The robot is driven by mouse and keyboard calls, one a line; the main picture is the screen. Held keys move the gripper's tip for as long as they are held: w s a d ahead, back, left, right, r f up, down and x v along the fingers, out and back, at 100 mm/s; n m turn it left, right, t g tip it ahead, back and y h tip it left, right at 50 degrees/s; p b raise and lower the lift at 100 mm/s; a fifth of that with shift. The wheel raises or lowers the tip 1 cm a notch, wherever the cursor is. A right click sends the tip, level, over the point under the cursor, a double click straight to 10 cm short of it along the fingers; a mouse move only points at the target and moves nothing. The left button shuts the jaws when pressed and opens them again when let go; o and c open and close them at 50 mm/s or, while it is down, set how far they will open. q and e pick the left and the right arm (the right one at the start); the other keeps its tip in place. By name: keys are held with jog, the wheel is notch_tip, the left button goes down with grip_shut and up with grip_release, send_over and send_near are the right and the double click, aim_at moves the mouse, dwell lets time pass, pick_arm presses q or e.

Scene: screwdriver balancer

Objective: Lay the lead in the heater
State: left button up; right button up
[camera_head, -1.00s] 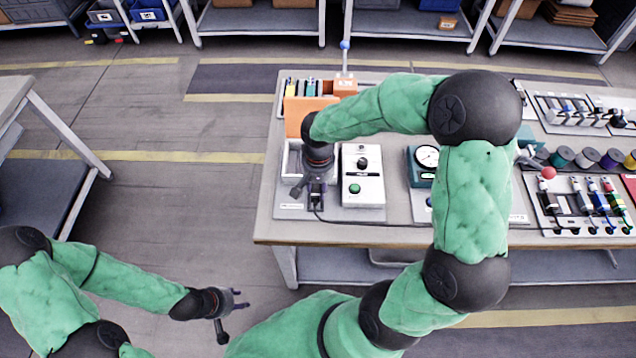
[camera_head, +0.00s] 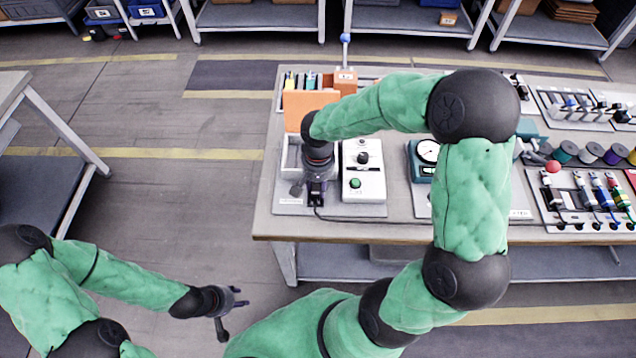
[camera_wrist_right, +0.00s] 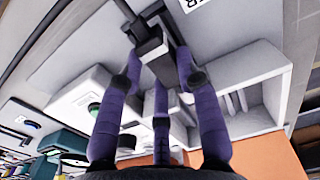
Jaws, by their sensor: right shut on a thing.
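My right gripper (camera_head: 314,192) points down over the front of the heater, a white open-topped box (camera_head: 289,158) with a raised orange lid (camera_head: 304,106) behind it. In the right wrist view its purple fingers (camera_wrist_right: 158,72) are shut on the dark block-shaped end of the lead (camera_wrist_right: 160,62). The lead's black cable (camera_head: 350,221) runs right along the table front. The heater's white walls and slots (camera_wrist_right: 262,98) show beside the fingers in the wrist view. Whether the lead touches the heater I cannot tell. My left gripper (camera_head: 238,298) is open and empty, off the table.
A white control box (camera_head: 363,192) with a black knob and green button stands just right of the heater. A teal gauge (camera_head: 427,153) is further right, partly behind my arm. Racks of coloured items (camera_head: 590,203) fill the right side.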

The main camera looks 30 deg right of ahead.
jog(key=shift+f+b, duration=0.35)
jog(key=shift+f, duration=0.1)
dwell(0.5)
jog(key=o, duration=1.2)
jog(key=shift+c, duration=0.2)
notch_tip(320, 180, up, 12)
